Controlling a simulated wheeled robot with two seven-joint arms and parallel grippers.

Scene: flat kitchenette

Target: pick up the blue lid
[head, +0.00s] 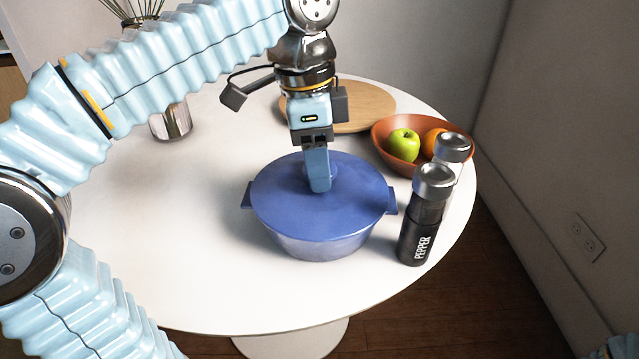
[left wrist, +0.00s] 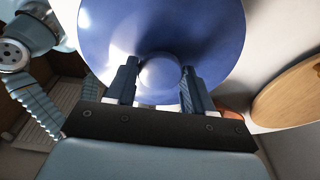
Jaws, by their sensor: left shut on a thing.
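The blue lid (head: 350,205) sits on the blue pot (head: 318,246) on the round white table. My left gripper (head: 319,185) comes down from above at the middle of the lid and is shut on its knob. In the left wrist view the lid (left wrist: 165,28) fills the upper middle. There the round knob (left wrist: 160,73) is between the two fingers of my left gripper (left wrist: 159,82). In the head view the fingers hide most of the knob. I cannot see a gap between lid and pot. My right gripper is not in view.
A pepper mill (head: 420,225) and a second grinder (head: 454,150) stand close to the pot's right. Behind them is a brown bowl (head: 383,137) with a green apple (head: 403,145) and an orange. A round wooden board (head: 375,105) lies at the back.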

